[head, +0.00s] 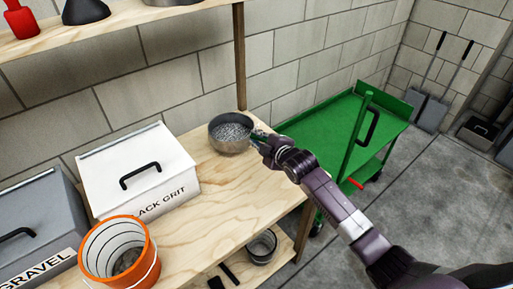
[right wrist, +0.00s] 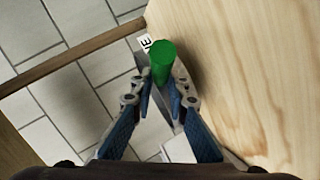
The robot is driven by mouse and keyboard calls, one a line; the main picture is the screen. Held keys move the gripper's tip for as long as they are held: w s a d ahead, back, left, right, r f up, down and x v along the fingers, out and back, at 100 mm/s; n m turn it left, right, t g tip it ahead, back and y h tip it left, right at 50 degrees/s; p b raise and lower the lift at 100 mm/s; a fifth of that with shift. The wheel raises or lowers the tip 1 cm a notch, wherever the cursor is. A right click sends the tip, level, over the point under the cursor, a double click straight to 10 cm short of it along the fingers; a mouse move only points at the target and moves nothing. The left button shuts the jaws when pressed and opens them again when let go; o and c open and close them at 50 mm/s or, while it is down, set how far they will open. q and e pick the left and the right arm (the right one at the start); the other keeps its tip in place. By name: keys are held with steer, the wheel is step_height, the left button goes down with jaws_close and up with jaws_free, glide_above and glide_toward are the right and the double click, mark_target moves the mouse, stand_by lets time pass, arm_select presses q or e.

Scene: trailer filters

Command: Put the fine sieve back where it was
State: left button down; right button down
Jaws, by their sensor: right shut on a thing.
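The fine sieve (head: 230,134) is a round metal bowl with a grey speckled mesh inside, at the right end of the wooden bench in the head view. My right gripper (head: 264,142) reaches in from the right and is shut on its green handle. In the right wrist view, the green handle (right wrist: 162,58) stands between the fingertips of my right gripper (right wrist: 161,82), with part of a white label beside it. I cannot tell whether the bowl touches the bench top. My left gripper is out of view.
The bench (head: 215,190) holds a white black-grit bin (head: 140,172), a grey gravel bin (head: 40,225) and an orange bucket (head: 118,255). A wooden post (head: 240,60) rises behind the sieve to an upper shelf (head: 120,32). A green cart (head: 340,125) stands at right. A metal pail (head: 261,248) sits below.

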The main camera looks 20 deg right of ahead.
step_height(320, 180, down, 4)
steer(key=shift+f, duration=0.1)
steer(key=c, duration=1.9)
jaws_free()
steer(key=v, duration=1.2)
